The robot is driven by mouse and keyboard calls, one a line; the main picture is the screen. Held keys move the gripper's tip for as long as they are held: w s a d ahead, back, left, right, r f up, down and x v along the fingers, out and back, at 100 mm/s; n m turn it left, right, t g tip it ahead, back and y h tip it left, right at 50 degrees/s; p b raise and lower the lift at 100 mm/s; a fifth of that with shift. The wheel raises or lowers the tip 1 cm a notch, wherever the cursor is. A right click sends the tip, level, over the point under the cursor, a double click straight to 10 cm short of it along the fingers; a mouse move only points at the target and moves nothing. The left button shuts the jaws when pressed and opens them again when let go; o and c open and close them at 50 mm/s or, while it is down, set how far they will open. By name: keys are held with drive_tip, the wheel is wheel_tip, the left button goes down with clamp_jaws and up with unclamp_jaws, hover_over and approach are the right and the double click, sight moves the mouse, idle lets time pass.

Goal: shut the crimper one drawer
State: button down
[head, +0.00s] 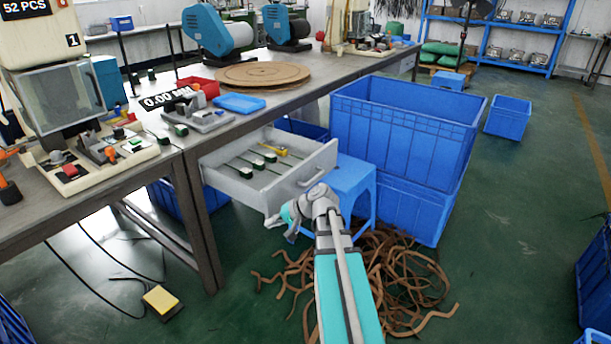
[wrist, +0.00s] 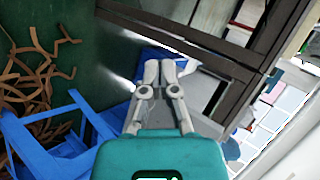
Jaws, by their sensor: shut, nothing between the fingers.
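The open grey drawer (head: 290,191) hangs out from under the workbench in the head view. It has a bar handle (head: 311,177) on its front, and several small tools or parts with green and white ends lie inside. My gripper (head: 270,222) is low by the near lower corner of the drawer front; I cannot tell whether it touches. In the wrist view my gripper (wrist: 160,63) has its two fingers together with nothing between them. A grey surface behind the fingers may be the drawer, partly hidden by them.
A blue stool (head: 350,180) stands right beside the drawer, with large blue crates (head: 400,125) behind it. Brown strips (head: 395,275) lie heaped on the floor under my arm. The bench (head: 150,125) carries machines and a red tray. A yellow pedal (head: 161,299) lies at left.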

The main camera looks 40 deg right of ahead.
drive_tip(key=d+r+m+t+b, duration=0.25)
drive_tip(key=d+m+t, duration=0.2)
drive_tip(key=d, duration=0.85)
drive_tip(key=m+t+h+b, duration=0.1)
drive_tip(key=m+t+h, duration=0.1)
drive_tip(key=t, duration=0.3)
approach(301, 167)
drive_tip(key=v, duration=0.6)
drive_tip(key=shift+s, duration=0.15)
drive_tip(key=shift+a, duration=0.1)
drive_tip(key=x, duration=1.4)
drive_tip(key=shift+a, duration=0.1)
